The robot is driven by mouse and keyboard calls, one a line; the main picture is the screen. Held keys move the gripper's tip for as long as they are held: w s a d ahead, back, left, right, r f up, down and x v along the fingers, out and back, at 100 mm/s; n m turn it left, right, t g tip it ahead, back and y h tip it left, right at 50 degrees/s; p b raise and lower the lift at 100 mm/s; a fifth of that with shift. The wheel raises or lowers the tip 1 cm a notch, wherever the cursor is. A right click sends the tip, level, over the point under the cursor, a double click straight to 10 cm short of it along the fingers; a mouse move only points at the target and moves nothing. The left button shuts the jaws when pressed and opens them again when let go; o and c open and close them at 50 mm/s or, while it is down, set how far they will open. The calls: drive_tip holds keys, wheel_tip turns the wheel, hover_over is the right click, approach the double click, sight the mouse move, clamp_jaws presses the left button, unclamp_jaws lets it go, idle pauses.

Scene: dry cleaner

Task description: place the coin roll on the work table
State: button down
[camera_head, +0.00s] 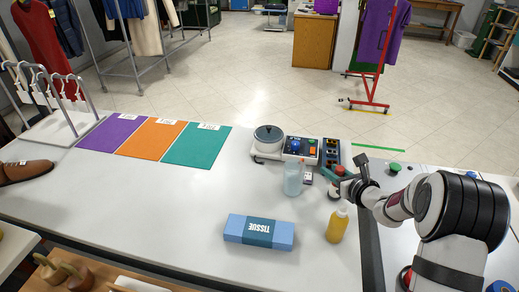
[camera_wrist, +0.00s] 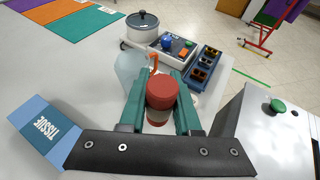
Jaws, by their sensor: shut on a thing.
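My gripper (camera_head: 338,186) is over the right part of the white work table (camera_head: 190,205). In the wrist view, its two green fingers (camera_wrist: 161,108) are shut on an upright red cylinder with a pale band, which looks like the coin roll (camera_wrist: 161,92). The red top of the roll also shows in the head view (camera_head: 339,170). The fingers cover its sides. I cannot tell whether its lower end touches the table.
A translucent bottle (camera_head: 292,180) stands close left of my gripper, and a yellow bottle (camera_head: 337,226) stands in front. A blue tissue box (camera_head: 240,230) lies front left. Behind are a pot on a device (camera_head: 268,135) and a dark blue tray (camera_head: 331,153). The table's left middle is clear.

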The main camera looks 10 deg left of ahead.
drive_tip(key=s+a+n+g+y, duration=0.2)
drive_tip(key=a, duration=0.7)
drive_tip(key=s+a+n+g+y, duration=0.1)
drive_tip(key=s+a+n+y, duration=0.15)
drive_tip(key=a, duration=0.65)
drive_tip(key=n+g+y, duration=0.1)
drive_tip(key=n+g, duration=0.2)
drive_tip(key=g, duration=0.1)
hover_over(187, 226)
drive_tip(key=f, duration=1.2)
drive_tip(key=shift+d, duration=0.25)
drive_tip(key=f, duration=0.4)
drive_tip(key=shift+s+a, duration=0.1)
drive_tip(key=shift+a, duration=0.1)
drive_tip(key=shift+f, duration=0.1)
drive_tip(key=shift+f, duration=0.1)
drive_tip(key=c, duration=0.6)
unclamp_jaws()
